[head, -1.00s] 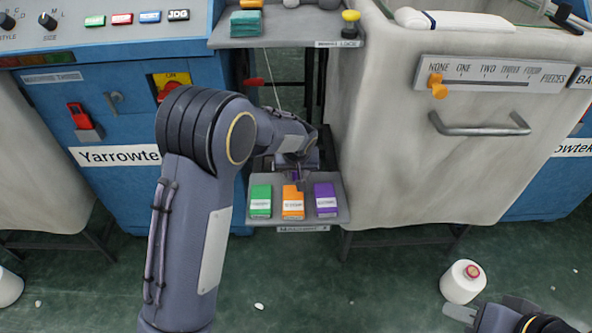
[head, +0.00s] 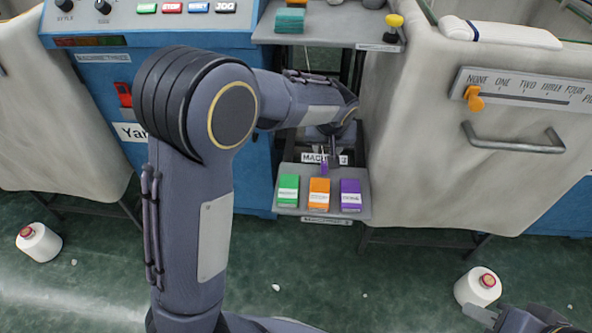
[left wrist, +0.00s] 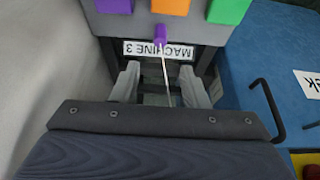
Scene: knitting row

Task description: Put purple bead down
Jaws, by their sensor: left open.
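The purple bead (head: 324,168) is a small upright cylinder just behind the lower tray (head: 283,208). In the left wrist view the bead (left wrist: 161,36) is on a thin pale cord, near the tray's edge and the MACHINE 3 label (left wrist: 158,50). My left gripper (left wrist: 160,78) is open, its two fingers wide apart on either side of the cord; the bead is beyond the fingertips and not held. In the head view my left gripper (head: 328,148) is partly hidden by my arm. My right gripper (head: 492,316) is at the bottom right, cut off by the frame.
Green (head: 288,188), orange (head: 319,192) and purple (head: 350,194) blocks stand on the lower tray. An upper shelf (head: 340,33) is above. The blue machine (head: 100,90) and a pale fabric bin (head: 420,150) flank the narrow gap.

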